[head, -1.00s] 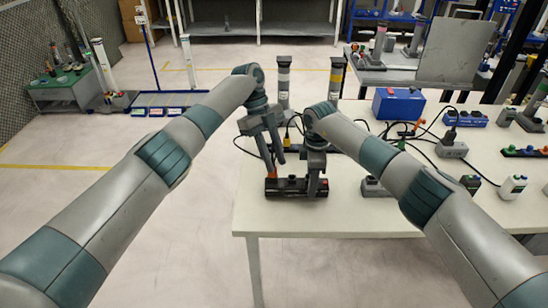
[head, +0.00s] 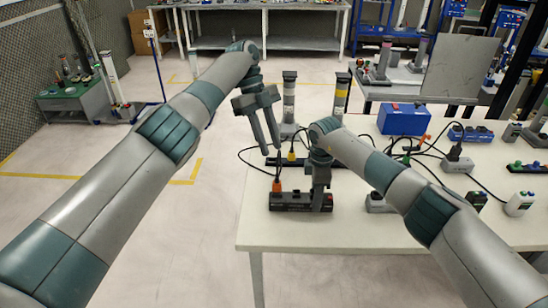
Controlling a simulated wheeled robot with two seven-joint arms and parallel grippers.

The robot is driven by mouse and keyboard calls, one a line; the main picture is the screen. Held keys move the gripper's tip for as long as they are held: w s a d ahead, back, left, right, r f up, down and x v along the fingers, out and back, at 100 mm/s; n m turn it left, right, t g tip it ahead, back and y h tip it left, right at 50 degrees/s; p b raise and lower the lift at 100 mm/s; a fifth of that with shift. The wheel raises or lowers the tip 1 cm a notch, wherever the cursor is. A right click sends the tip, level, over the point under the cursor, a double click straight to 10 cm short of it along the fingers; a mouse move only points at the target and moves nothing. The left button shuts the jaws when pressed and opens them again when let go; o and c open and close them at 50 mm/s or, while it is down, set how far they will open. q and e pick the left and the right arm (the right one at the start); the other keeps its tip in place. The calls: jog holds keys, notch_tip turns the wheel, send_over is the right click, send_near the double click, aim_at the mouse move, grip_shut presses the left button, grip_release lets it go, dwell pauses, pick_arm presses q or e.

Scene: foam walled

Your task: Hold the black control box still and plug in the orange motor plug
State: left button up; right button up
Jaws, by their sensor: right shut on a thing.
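The black control box (head: 290,206) lies near the front left edge of the white table (head: 300,234). The orange motor plug (head: 277,186) stands upright at the box's left end, appearing seated in it, with its black cable rising to the left. My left gripper (head: 270,150) is open and empty, above and behind the plug and apart from it. My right gripper (head: 319,207) is shut on the right part of the control box, pointing down and hiding some of it.
A yellow plug (head: 291,157) stands in a dark strip behind the box. A grey box (head: 377,204) sits to the right, partly behind my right arm. A blue box (head: 404,119), several cables and other connectors lie farther back and right. Free floor lies left of the table.

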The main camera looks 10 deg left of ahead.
pick_arm(q)
jog(key=shift+v, duration=1.1)
pick_arm(e)
jog(key=o, duration=1.3)
jog(key=shift+r, duration=0.15)
notch_tip(320, 180, up, 12)
jog(key=shift+f, duration=0.15)
